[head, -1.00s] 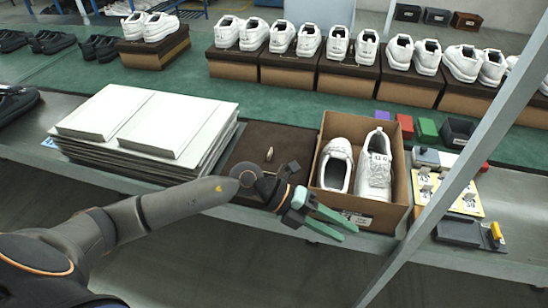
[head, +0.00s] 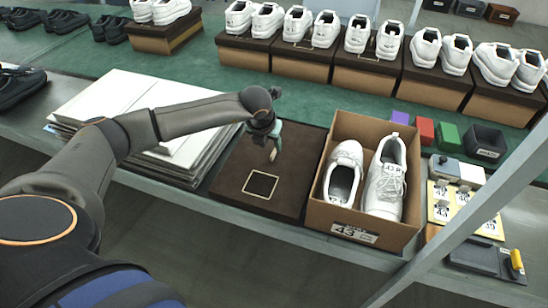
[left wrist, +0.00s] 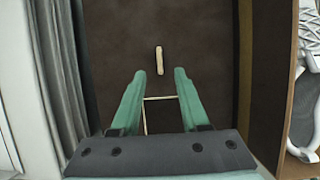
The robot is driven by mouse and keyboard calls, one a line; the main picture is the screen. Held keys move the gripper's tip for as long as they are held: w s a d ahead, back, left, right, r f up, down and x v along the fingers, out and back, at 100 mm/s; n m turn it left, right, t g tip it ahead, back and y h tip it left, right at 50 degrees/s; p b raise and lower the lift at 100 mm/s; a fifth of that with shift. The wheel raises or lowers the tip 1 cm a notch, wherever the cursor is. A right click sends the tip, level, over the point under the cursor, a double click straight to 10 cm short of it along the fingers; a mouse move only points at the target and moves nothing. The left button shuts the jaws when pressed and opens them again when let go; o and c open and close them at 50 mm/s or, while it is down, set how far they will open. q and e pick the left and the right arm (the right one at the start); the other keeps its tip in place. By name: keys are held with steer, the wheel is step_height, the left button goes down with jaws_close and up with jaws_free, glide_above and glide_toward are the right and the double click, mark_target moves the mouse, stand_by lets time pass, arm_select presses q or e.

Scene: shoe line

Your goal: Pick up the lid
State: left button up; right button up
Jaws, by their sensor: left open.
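The dark brown lid (head: 228,182) lies flat on the bench, left of the open shoe box (head: 366,224). It has a pale square outline near its front and a small tan tab standing at its middle (head: 273,154). My left gripper (head: 270,142) is above the lid, pointing down, and partly hides the tab's surroundings. In the left wrist view the green fingers (left wrist: 158,72) are open and empty. The tan tab (left wrist: 159,60) shows just beyond and between the fingertips. The lid (left wrist: 210,60) fills the middle of that view. My right gripper is not in view.
The shoe box holds two white shoes (head: 386,180) close to the lid's right side. A stack of white sheets (head: 110,90) stands close on the left. Boxes with white shoes line the green belt (head: 220,70) behind. A grey post (head: 470,195) crosses at right.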

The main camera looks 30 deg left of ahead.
mark_target(273, 153)
arm_select(q)
steer(key=shift+x, duration=3.05)
jaws_close()
steer(key=shift+r, duration=0.1)
